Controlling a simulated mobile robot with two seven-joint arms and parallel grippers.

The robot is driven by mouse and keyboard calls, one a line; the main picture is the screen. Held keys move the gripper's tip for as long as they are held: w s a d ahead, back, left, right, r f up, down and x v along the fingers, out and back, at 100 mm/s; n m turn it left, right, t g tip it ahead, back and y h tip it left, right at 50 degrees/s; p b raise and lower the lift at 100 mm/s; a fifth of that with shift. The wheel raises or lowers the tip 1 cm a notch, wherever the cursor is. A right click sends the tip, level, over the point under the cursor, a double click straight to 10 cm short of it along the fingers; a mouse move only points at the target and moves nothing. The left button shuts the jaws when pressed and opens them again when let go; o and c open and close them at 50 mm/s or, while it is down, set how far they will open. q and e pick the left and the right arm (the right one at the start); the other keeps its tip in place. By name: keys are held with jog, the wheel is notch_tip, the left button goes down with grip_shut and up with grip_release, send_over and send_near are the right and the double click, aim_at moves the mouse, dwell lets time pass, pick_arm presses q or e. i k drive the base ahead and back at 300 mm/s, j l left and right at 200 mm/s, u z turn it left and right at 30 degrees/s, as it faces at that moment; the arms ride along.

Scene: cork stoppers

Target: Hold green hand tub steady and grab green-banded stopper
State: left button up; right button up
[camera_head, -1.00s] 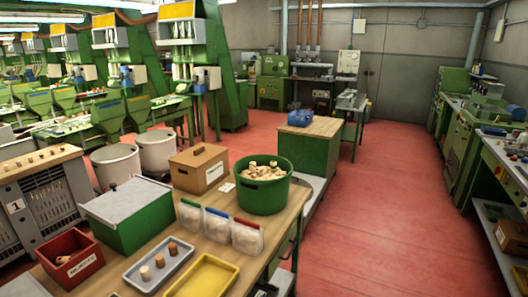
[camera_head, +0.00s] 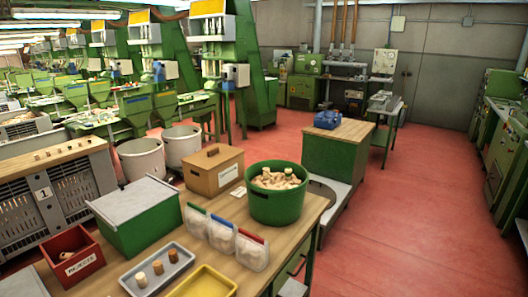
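The green hand tub (camera_head: 276,208) stands upright on the wooden-topped table, near its far right corner. It is filled with pale cork stoppers (camera_head: 276,180). A couple of stoppers stick up above the others, but no green band can be made out at this size. Neither of my grippers is in view, and nothing touches the tub.
Three clear bags (camera_head: 222,235) with green, blue and red tops stand before the tub. A wooden box (camera_head: 213,172), green lidded box (camera_head: 137,222), red bin (camera_head: 72,257), grey tray (camera_head: 153,287) with stoppers and yellow tray (camera_head: 205,284) share the table. Red floor (camera_head: 410,215) is clear at right.

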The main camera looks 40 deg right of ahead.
aim_at(288, 170)
jog(key=l+u, duration=0.35)
jog(key=l, duration=0.15)
jog(key=l+u, duration=0.35)
jog(key=l, duration=0.2)
jog(key=k+l+u, duration=0.15)
jog(key=l, duration=0.4)
jog(key=l+u, duration=0.2)
jog(key=l, duration=0.35)
jog(key=k+l, duration=0.1)
jog(key=l, duration=0.25)
jog(key=k+l+u, duration=0.1)
jog(key=l, duration=0.25)
jog(key=k+l, duration=0.1)
jog(key=l, duration=0.3)
